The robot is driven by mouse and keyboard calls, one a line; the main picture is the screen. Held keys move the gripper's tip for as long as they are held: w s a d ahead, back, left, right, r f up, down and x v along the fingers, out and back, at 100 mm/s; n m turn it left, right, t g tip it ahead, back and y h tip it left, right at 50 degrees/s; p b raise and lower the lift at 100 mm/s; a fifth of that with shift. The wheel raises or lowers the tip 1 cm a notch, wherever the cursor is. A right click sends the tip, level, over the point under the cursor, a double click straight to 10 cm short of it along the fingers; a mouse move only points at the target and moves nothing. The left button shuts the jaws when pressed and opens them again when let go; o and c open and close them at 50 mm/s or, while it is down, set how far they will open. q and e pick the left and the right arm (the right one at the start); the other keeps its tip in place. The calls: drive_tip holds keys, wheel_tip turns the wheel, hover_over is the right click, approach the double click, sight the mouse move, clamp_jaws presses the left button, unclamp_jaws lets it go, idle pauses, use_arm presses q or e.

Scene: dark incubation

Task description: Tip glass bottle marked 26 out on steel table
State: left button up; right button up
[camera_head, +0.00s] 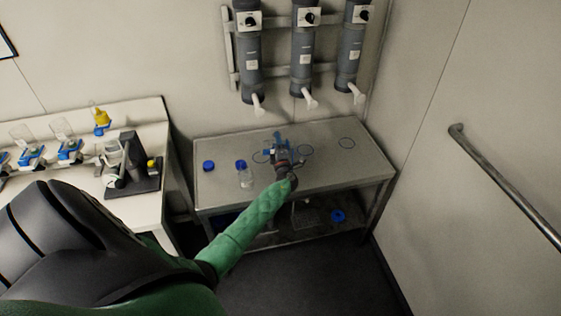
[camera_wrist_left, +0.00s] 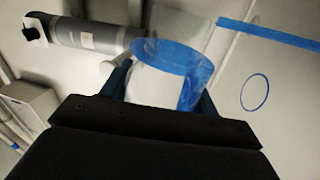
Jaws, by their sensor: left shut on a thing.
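My left gripper (camera_head: 283,160) is over the steel table (camera_head: 325,177), toward its back middle. In the left wrist view its dark fingers (camera_wrist_left: 160,95) are shut around a clear glass bottle (camera_wrist_left: 155,84) with a blue ring at its mouth. The bottle's tilt is hard to tell, and no number can be read on it. In the head view the gripper hides most of it. Another clear bottle with a blue cap (camera_head: 245,175) stands on the table, left of my gripper. A loose blue cap (camera_head: 208,165) lies farther left. My right gripper is out of view.
Grey cylinders with spouts (camera_head: 303,50) hang on the wall above. A white bench (camera_head: 155,112) with lab gear is at left. A handrail (camera_head: 505,185) runs along the right wall.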

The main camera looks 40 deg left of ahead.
use_arm(q)
drive_tip(key=shift+r, duration=0.15)
drive_tip(key=shift+w+d+r+m, duration=0.15)
drive_tip(key=shift+w+r+m, duration=0.05)
drive_tip(key=shift+m, duration=0.4)
drive_tip(key=shift+w+d+r+t+b, duration=0.15)
drive_tip(key=shift+w+r+t+b, duration=0.3)
drive_tip(key=shift+r, duration=0.25)
drive_tip(key=shift+s, duration=0.1)
drive_tip(key=shift+f+m, duration=0.1)
drive_tip(key=shift+m, duration=0.2)
drive_tip(key=shift+s+f+b, duration=0.35)
drive_tip(key=shift+f, duration=0.05)
drive_tip(key=shift+r+m, duration=0.1)
drive_tip(key=shift+m, duration=0.2)
